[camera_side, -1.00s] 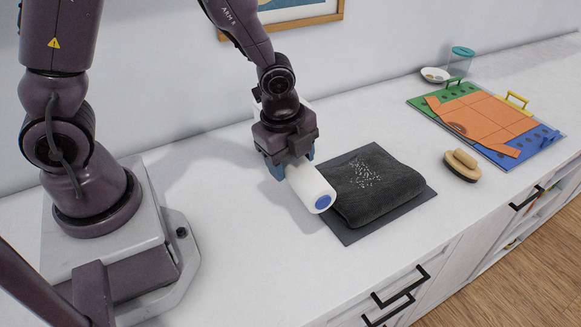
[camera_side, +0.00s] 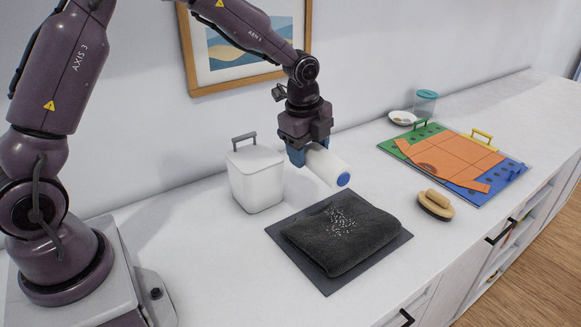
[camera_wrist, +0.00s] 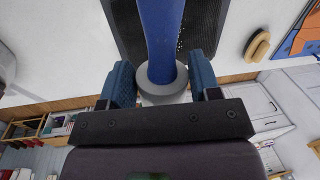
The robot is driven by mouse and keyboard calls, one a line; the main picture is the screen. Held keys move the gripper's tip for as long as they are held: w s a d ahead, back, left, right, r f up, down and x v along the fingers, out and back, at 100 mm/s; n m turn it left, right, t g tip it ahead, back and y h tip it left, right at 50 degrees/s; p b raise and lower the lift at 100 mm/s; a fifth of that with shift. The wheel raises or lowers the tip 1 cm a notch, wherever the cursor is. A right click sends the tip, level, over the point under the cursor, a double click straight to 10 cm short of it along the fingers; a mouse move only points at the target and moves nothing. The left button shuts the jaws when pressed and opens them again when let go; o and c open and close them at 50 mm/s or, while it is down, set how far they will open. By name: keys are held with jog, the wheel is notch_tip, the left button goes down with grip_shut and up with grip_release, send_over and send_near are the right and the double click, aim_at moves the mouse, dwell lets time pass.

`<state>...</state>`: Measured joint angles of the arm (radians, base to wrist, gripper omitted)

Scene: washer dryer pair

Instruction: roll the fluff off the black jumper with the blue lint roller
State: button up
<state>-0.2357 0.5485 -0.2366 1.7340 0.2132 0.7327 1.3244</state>
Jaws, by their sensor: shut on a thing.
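The blue lint roller (camera_side: 328,167) has a white cylinder with a blue end cap. My gripper (camera_side: 309,150) is shut on it and holds it in the air over the far side of the jumper. In the wrist view, its blue handle (camera_wrist: 161,40) stands between my fingers (camera_wrist: 162,82). The black jumper (camera_side: 350,247) lies folded on a dark grey mat (camera_side: 307,277). White fluff (camera_side: 341,221) specks its far part. The roller appears clear of the jumper. In the wrist view, the handle hides part of the jumper (camera_wrist: 203,30).
A white lidded bin (camera_side: 256,182) stands left of the roller, close to it. A wooden brush (camera_side: 436,204) lies to the right. Beyond are a coloured board with an orange cloth (camera_side: 450,158), a small dish (camera_side: 402,118) and a clear jar (camera_side: 425,104). The front counter is clear.

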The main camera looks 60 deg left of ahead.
aim_at(345, 225)
jog(key=shift+w+a+f, duration=0.5)
jog(key=shift+w+f, duration=0.05)
jog(key=shift+f, duration=1.45)
jog(key=shift+w+a+f, duration=0.55)
jog(key=shift+w+f, duration=0.05)
jog(key=shift+f, duration=1.45)
jog(key=shift+w+a+f, duration=0.5)
jog(key=shift+w+f, duration=0.05)
jog(key=shift+f, duration=1.45)
jog(key=shift+d+f, duration=0.35)
jog(key=shift+d, duration=0.05)
jog(key=shift+c, duration=0.3)
jog(key=shift+d+f, duration=0.15)
jog(key=shift+d, duration=0.65)
jog(key=shift+w+d, duration=0.2)
jog(key=shift+d, duration=4.3)
jog(key=shift+s+a, duration=0.2)
jog(key=shift+a, duration=5.55)
jog(key=shift+r, duration=3.95)
